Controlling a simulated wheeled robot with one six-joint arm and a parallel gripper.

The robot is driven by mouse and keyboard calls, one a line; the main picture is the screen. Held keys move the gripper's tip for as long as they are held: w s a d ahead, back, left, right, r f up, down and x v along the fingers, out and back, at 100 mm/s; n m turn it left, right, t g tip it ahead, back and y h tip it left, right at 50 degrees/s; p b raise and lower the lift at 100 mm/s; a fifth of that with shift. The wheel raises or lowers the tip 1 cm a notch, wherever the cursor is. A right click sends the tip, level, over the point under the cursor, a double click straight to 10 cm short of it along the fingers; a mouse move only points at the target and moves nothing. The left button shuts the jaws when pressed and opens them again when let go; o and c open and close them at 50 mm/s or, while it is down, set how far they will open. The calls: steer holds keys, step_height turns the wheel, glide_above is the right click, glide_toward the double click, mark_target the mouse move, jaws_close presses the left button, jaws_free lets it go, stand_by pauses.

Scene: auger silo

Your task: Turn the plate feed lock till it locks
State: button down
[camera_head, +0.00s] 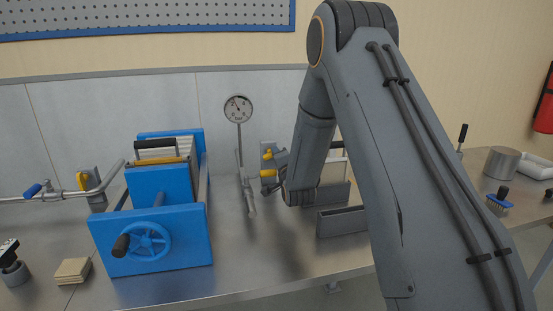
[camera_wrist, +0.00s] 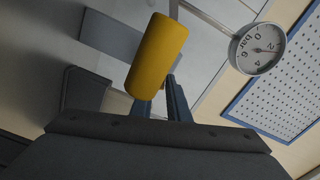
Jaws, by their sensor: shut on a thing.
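A yellow handle (camera_head: 268,173) sits by the pipe below the round gauge, in front of a grey plate. I take it for the plate feed lock. In the wrist view the same yellow handle (camera_wrist: 158,52) stands large and tilted at the fingertips. My gripper (camera_head: 277,166) reaches it from the right. In the wrist view my gripper (camera_wrist: 159,94) is shut on the handle's near end. A second yellow part (camera_head: 268,154) shows just above it in the head view. The handle's mount is mostly hidden behind my gripper.
The gauge (camera_head: 238,109) stands on a thin pipe close to my gripper. A blue plate press (camera_head: 150,240) with a handwheel is left of it. Grey brackets (camera_head: 342,221) stand to the right, partly behind my arm. The bench front between press and brackets is clear.

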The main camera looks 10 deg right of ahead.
steer(key=shift+a+f+m+b, duration=0.1)
steer(key=shift+f+m+b, duration=0.15)
steer(key=shift+m, duration=0.5)
steer(key=shift+f+m+b, duration=0.15)
steer(key=shift+m+b, duration=0.2)
steer(key=shift+m, duration=0.7)
steer(key=c, duration=1.8)
jaws_free()
steer(key=shift+a, duration=0.15)
steer(key=shift+c, duration=0.2)
steer(key=shift+d+r, duration=0.1)
steer(key=shift+d, duration=0.1)
steer(key=s+b, duration=0.1)
steer(key=s, duration=0.7)
steer(key=shift+b, duration=0.3)
